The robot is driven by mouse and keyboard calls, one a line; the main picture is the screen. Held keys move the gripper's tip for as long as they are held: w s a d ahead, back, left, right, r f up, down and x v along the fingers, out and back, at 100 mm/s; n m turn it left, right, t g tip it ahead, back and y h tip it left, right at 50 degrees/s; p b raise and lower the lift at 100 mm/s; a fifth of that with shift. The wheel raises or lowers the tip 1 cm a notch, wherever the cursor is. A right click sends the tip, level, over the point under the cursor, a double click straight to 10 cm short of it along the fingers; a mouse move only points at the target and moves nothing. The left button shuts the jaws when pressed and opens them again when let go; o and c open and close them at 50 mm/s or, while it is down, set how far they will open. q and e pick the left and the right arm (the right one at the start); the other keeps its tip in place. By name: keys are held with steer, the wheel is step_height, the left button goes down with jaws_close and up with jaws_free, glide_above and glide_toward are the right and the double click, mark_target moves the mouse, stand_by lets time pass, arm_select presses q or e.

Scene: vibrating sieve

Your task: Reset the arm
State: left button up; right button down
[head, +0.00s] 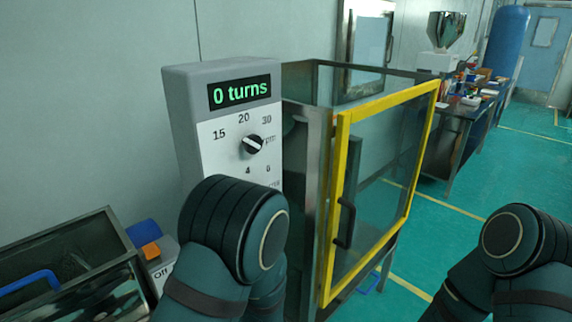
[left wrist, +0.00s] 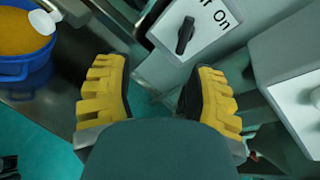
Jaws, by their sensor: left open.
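My left arm (head: 235,235) rises in front of the machine in the head view, with its gripper out of that frame. In the left wrist view my left gripper (left wrist: 160,95) is open, its two yellow ridged fingers apart with nothing between them. Beyond the fingertips is a panel with a black switch (left wrist: 185,35) beside the printed word "On". My right arm (head: 515,245) shows at the lower right of the head view; its gripper is not visible.
A grey control box (head: 185,110) reads "0 turns" above a dial (head: 252,144). A yellow-framed glass door (head: 328,215) stands right of it. A metal bin (head: 65,235) is at lower left. A blue bucket (left wrist: 25,80) of yellow grains is near the left finger. Green floor (head: 535,170) is open at right.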

arm_select(q)
steer(key=s+d+f+n+g+h, duration=0.3)
steer(key=s+f+n+g+h, duration=0.15)
steer(key=s+f+g, duration=0.35)
steer(key=s+d+f+n+g+h, duration=0.3)
steer(key=s+f+n+g+h, duration=0.15)
steer(key=s, duration=0.45)
steer(key=w+d+f+n+t+h, duration=0.25)
steer(key=d+n+h, duration=0.25)
steer(key=d+h, duration=0.25)
steer(key=w+n+t, duration=0.4)
steer(key=w+n, duration=0.1)
steer(key=w, duration=0.1)
steer(key=shift+a+f, duration=0.2)
steer(key=shift+a, duration=0.15)
